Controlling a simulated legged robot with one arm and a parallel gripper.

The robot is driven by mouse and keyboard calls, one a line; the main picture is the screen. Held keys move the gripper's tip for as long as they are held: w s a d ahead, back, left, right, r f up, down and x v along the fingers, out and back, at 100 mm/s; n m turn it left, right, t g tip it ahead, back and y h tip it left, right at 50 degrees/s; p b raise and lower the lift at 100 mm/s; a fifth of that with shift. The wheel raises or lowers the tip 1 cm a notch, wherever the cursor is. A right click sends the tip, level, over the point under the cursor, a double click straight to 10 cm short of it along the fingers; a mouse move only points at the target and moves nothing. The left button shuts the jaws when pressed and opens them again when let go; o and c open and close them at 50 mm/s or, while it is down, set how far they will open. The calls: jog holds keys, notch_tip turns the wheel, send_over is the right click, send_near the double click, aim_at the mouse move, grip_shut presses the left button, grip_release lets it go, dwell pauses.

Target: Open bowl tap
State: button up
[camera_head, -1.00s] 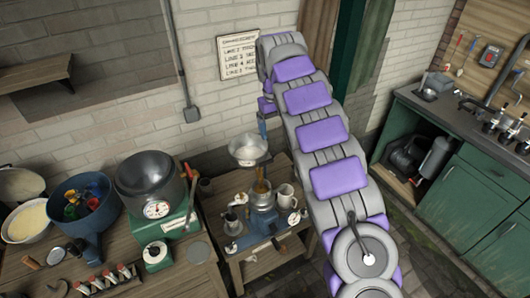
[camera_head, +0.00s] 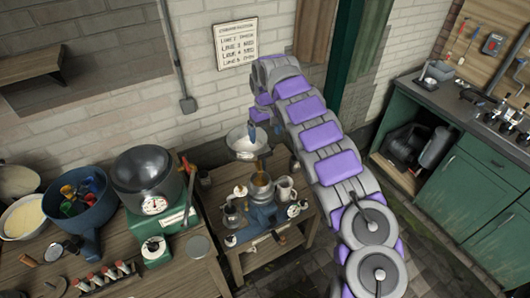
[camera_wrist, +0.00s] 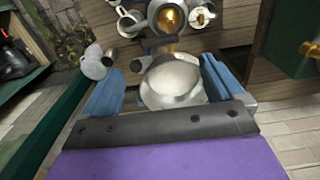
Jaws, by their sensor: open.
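A pale metal bowl (camera_head: 245,141) sits above the back of a small wooden stand, over a blue-based device with a copper-coloured spout or cup (camera_head: 262,180). My gripper (camera_head: 268,118) is just above and to the right of the bowl, pointing down. In the wrist view its two blue fingers (camera_wrist: 165,84) are apart, and the shiny bowl (camera_wrist: 172,80) shows between and beyond them. A dark-ended cylindrical part (camera_wrist: 112,56) lies beside the bowl at the left; I cannot tell whether it is the tap. No contact is visible.
A white jug (camera_head: 284,188) and small pots stand on the stand (camera_head: 262,262). A green cabinet (camera_head: 463,200) is at the right.

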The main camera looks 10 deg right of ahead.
aim_at(265, 154)
notch_tip(265, 154, down, 10)
jog(key=shift+r+b, duration=0.1)
jog(key=shift+b, duration=0.2)
jog(key=shift+c, duration=0.4)
jog(key=c, duration=1)
jog(key=shift+o, duration=0.2)
